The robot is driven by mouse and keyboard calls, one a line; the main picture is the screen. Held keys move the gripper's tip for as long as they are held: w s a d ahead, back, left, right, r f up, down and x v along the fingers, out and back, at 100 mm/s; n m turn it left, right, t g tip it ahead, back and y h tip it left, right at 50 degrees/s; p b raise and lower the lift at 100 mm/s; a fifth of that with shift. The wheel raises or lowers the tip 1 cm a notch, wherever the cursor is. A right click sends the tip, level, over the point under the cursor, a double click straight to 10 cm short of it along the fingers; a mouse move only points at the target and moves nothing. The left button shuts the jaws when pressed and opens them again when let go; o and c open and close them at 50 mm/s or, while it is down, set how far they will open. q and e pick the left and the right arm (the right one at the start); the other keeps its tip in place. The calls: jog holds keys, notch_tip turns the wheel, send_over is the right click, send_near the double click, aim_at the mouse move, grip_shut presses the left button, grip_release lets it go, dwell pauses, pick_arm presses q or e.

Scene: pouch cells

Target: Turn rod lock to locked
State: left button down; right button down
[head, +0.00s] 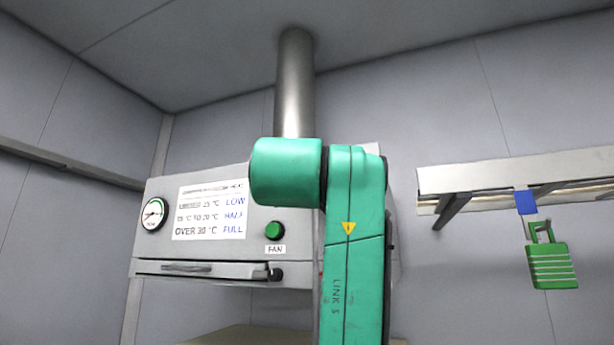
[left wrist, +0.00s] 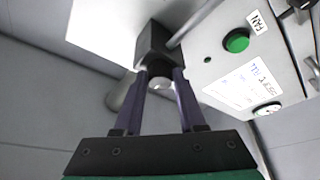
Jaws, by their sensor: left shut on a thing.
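In the left wrist view my left gripper (left wrist: 161,76) has its two purple fingers shut on a dark block-shaped piece (left wrist: 154,44), which I take to be the rod lock. A round pale end shows between the fingertips. A thin metal rod (left wrist: 194,21) runs from beside the block towards the upper right. In the head view a green arm link of mine stands in front of the right side of the hood box, and it hides the gripper and the lock. No lock marking is readable. My right gripper is not in view.
The grey hood box (head: 233,250) carries a gauge (head: 153,214), a printed sign (head: 210,209) and a green FAN button (head: 275,230). A metal pipe (head: 295,85) rises above it.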

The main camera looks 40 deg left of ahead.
pick_arm(q)
jog(key=shift+n, duration=0.4)
jog(key=shift+c, duration=2.4)
grip_release()
jog(key=shift+s, duration=0.1)
jog(key=b+v, duration=0.7)
jog(key=v, duration=0.7)
jog(key=shift+d, duration=0.25)
jog(key=shift+s, duration=0.1)
